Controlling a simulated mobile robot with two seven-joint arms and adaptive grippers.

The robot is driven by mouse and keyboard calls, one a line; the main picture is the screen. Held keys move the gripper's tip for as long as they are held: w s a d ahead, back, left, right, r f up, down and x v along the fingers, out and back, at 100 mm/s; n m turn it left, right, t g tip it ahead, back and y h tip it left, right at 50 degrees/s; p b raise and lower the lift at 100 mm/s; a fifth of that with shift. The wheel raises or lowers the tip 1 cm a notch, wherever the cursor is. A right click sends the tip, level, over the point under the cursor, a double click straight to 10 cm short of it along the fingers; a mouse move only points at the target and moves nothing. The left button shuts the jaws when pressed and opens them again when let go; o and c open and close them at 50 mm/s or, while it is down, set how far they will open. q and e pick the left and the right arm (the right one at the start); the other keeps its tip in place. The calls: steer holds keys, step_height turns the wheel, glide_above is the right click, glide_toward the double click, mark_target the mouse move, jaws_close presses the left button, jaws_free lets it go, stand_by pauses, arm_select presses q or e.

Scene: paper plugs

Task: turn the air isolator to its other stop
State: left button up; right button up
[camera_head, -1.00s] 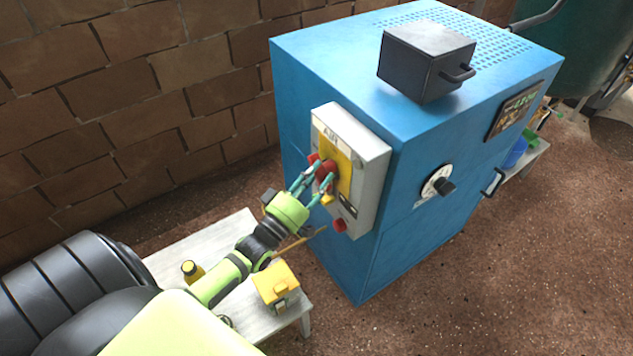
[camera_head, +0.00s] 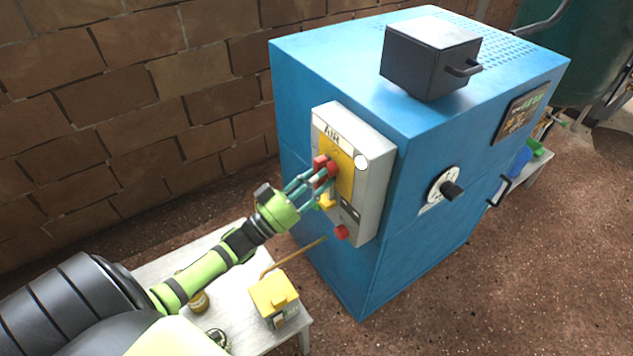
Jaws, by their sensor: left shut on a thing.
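The air isolator is a grey box (camera_head: 371,195) labelled AIR, with a yellow front plate (camera_head: 345,181), on the left face of the blue cabinet. Its red handle (camera_head: 321,163) sticks out from the yellow plate. My left gripper (camera_head: 318,180) is shut on the red handle, its teal fingers on either side of it and covering part of it. A yellow part (camera_head: 327,203) shows just below the fingers. A red knob (camera_head: 341,232) sits at the box's lower edge. The handle's exact angle is hard to read behind the fingers. My right gripper is not in view.
The blue cabinet (camera_head: 340,82) carries a black box (camera_head: 425,62) on top and a dial (camera_head: 443,188) on its front. A low bench (camera_head: 160,267) under my left arm holds a yellow-topped box (camera_head: 274,295) and a wooden stick (camera_head: 293,258). A brick wall (camera_head: 130,120) stands behind.

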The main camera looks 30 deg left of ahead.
arm_select(q)
steer(key=shift+m, duration=0.5)
steer(key=o, duration=1)
steer(key=shift+o, duration=0.2)
steer(key=v, duration=1.2)
steer(key=shift+a, duration=0.2)
